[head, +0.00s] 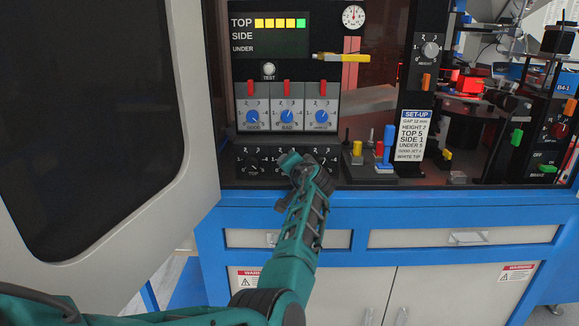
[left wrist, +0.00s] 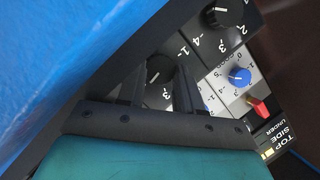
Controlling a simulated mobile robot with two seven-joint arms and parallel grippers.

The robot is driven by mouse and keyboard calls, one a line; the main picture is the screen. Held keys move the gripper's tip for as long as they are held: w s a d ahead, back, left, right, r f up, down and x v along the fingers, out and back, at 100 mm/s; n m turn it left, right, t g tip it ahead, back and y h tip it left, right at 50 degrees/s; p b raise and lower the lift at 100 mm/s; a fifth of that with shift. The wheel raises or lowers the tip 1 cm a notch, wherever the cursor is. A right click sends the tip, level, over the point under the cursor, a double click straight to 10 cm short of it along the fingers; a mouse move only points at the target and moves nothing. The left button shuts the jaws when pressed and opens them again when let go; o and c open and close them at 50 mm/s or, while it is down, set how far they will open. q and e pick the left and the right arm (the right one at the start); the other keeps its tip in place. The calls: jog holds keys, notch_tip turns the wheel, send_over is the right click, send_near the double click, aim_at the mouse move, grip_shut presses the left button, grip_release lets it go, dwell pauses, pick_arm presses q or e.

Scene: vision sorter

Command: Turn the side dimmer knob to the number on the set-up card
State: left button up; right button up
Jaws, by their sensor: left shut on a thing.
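The set-up card (head: 412,135) is white with a blue head and reads SIDE 1, with TOP 5 and UNDER 5. The black dimmer panel (head: 237,155) lies low on the machine front. Its top dimmer knob (head: 252,163) shows at the left. My left gripper (head: 292,160) is at the panel's middle and hides the side dimmer knob in the head view. In the left wrist view the black side knob (left wrist: 159,70) sits between the fingers of my left gripper (left wrist: 157,82), which is shut on it. I cannot tell its number. My right gripper is out of view.
A display (head: 270,36) has a lit TOP row; SIDE and UNDER rows are dark. Blue jet knobs (head: 287,116) sit just above the dimmer panel. A grey open door (head: 195,180) stands at the left. Small coloured tools (head: 388,145) stand right of the panel.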

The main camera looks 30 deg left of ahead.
pick_arm(q)
jog(key=shift+c, duration=1.1)
jog(key=n, duration=0.1)
jog(key=n+h+p, duration=0.1)
jog(key=shift+a+r+n+h, duration=0.1)
jog(key=shift+r+n+h, duration=0.15)
jog(key=shift+n+h, duration=0.05)
jog(key=shift+s+a+n+t+h+p, duration=0.1)
jog(key=shift+n+t+h+p, duration=0.3)
jog(key=shift+n+h+p, duration=0.5)
jog(key=shift+n, duration=0.3)
jog(key=o, duration=1)
jog(key=shift+o, duration=0.2)
